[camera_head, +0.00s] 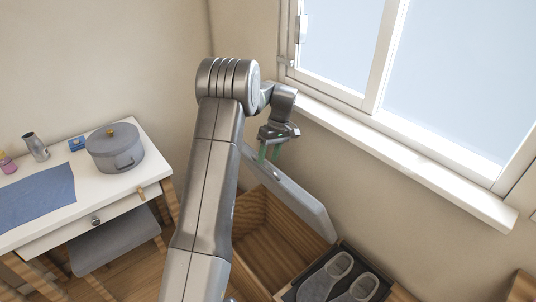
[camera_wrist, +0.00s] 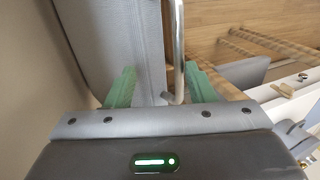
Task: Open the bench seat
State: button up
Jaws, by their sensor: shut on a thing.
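The bench seat's grey lid (camera_head: 300,198) is tilted up, and the wooden box (camera_head: 262,228) under it shows open and looks empty. My gripper (camera_head: 269,153), with green fingers, is at the raised lid's far end. In the wrist view the grey lid (camera_wrist: 115,40) lies on the left and a shiny metal handle (camera_wrist: 178,45) runs along its edge. My gripper's fingers (camera_wrist: 163,88) stand on both sides of the handle and lid edge, shut on the handle. The exact contact at the fingertips is hard to see.
A white table (camera_head: 60,215) stands at the left with a grey pot (camera_head: 115,148), a blue cloth (camera_head: 38,197) and small items. A grey stool (camera_head: 115,240) is beneath it. Slippers (camera_head: 340,275) lie in a dark tray at the box's near right. The wall and windowsill (camera_head: 400,155) are close behind the lid.

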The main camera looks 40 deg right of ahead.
jog(key=shift+s+d+f, duration=0.15)
jog(key=shift+s+f, duration=0.05)
jog(key=shift+f, duration=0.05)
jog(key=v, duration=1.4)
jog(key=shift+w+p, duration=0.2)
jog(key=shift+p, duration=0.15)
jog(key=shift+a, duration=0.2)
jog(key=x, duration=1.2)
jog(key=shift+f, duration=0.4)
jog(key=shift+a+f+b, duration=0.2)
jog(key=shift+f+b, duration=0.1)
jog(key=shift+f, duration=0.1)
jog(key=shift+s, duration=0.1)
